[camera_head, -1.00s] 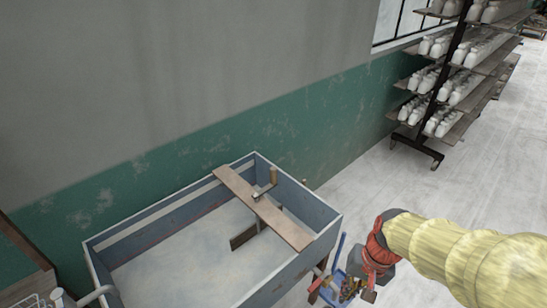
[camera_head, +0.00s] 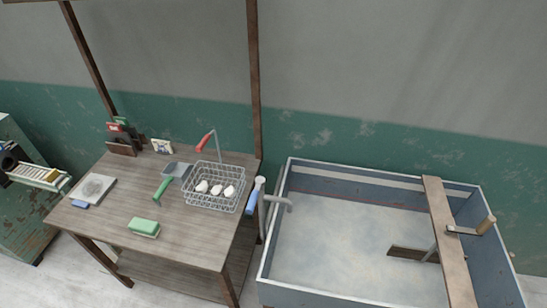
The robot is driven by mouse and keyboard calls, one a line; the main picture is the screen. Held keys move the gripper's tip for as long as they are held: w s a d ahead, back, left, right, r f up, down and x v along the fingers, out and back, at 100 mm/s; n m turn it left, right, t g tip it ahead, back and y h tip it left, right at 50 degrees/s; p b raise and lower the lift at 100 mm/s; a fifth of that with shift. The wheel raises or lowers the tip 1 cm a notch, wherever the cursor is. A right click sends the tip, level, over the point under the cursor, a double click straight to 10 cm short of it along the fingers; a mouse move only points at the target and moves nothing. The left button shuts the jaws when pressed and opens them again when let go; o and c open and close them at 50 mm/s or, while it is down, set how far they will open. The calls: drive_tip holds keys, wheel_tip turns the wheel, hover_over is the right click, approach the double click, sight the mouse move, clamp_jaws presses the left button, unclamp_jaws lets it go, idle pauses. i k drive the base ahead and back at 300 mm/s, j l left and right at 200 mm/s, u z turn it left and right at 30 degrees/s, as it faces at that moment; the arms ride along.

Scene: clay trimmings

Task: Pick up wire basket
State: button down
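The wire basket (camera_head: 213,201) stands on the right part of a wooden table, close to the table's right edge. It is grey metal mesh and holds several white lumps. A raised handle with a red grip (camera_head: 206,141) shows at the basket's back; I cannot tell for certain how it joins the basket. My gripper is not in view now.
The wooden table (camera_head: 100,222) also bears a green-handled scoop (camera_head: 163,188), a green block (camera_head: 144,227) and a pale slab (camera_head: 94,190). A blue-grey trough (camera_head: 360,298) with a plank (camera_head: 447,240) across it stands right of the table. A tap (camera_head: 275,201) is between them.

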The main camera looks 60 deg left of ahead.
sight(203, 144)
drive_tip(key=u, duration=2.55)
drive_tip(key=i+z, duration=0.1)
drive_tip(key=z, duration=0.35)
drive_tip(key=j+z, duration=0.15)
drive_tip(key=z, duration=0.3)
drive_tip(key=i+j+z, duration=0.1)
drive_tip(key=z, duration=0.4)
drive_tip(key=i+j+z, duration=0.1)
drive_tip(key=j+z, duration=0.25)
drive_tip(key=j, duration=0.45)
drive_tip(key=j+z, duration=0.35)
drive_tip(key=j, duration=0.85)
